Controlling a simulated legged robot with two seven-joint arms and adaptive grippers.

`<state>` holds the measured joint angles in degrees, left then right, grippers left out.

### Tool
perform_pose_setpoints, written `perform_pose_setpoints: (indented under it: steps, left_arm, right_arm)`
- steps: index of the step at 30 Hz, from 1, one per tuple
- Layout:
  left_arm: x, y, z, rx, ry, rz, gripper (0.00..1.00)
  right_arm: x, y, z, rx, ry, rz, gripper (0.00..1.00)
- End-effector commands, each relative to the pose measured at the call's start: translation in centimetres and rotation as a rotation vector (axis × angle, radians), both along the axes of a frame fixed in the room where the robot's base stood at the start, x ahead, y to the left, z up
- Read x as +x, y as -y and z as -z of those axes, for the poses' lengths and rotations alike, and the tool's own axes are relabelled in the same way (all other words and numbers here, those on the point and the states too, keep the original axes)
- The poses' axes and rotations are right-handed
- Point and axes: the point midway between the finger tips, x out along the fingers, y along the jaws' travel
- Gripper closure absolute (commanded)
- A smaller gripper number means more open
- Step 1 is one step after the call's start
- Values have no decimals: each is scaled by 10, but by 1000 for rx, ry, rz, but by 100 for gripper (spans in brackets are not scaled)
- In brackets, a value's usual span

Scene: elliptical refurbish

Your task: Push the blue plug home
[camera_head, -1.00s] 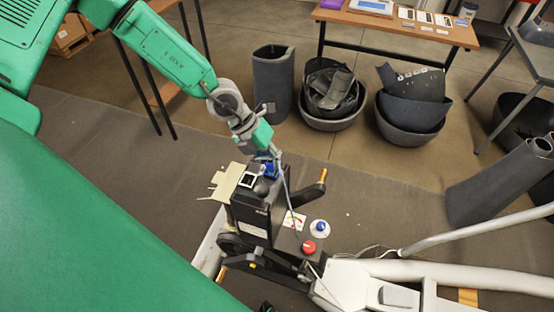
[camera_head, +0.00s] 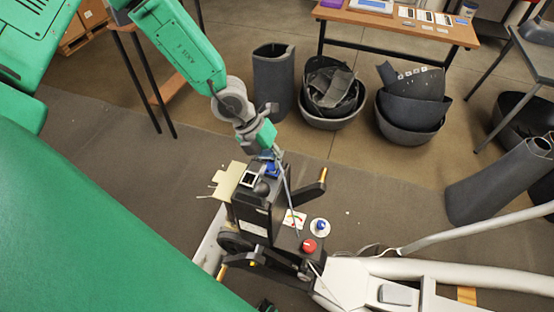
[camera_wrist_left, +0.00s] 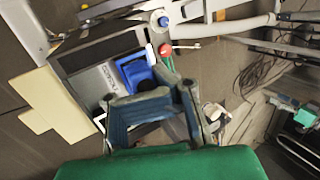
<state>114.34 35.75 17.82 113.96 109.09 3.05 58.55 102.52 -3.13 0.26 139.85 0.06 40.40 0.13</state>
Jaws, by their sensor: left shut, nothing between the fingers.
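The blue plug (camera_head: 272,170) sits at the top of the black machine housing (camera_head: 255,215), beside a small dark display. In the left wrist view the plug (camera_wrist_left: 136,74) shows just beyond my fingers, with a blue-grey cable next to it. My left gripper (camera_head: 269,154) is shut and empty, pointing down just above the plug. Its blue-grey fingers (camera_wrist_left: 150,108) fill the middle of the wrist view and hide part of the housing. I cannot tell whether the fingertips touch the plug, nor how deep it sits. My right gripper is out of view.
A red knob (camera_head: 309,245) and a blue knob (camera_head: 320,226) are on the machine's lower deck. A beige panel (camera_head: 229,180) juts out left of the housing. Black tubs (camera_head: 332,95) are on the floor behind.

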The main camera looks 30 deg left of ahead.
Motion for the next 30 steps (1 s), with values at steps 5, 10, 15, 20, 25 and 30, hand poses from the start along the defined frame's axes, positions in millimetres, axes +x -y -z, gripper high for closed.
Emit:
perform_pose_setpoints:
  steps: [5, 10, 15, 20, 25, 30]
  left_arm:
    - [-7, -2, 6, 7, -19, 1, 100]
    - [-8, -2, 6, 6, -20, 2, 100]
    - [-7, -2, 7, 7, -20, 0, 68]
    - [-6, -2, 7, 7, -20, 0, 68]
    - [-6, -4, 8, 6, -20, 0, 68]
    - [-6, -4, 8, 7, -19, 0, 68]
  right_arm:
    - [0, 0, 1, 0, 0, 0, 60]
    - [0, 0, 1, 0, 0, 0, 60]
    - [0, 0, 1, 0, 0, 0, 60]
    - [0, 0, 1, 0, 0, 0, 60]
    - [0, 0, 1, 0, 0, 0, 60]
    - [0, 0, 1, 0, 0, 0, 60]
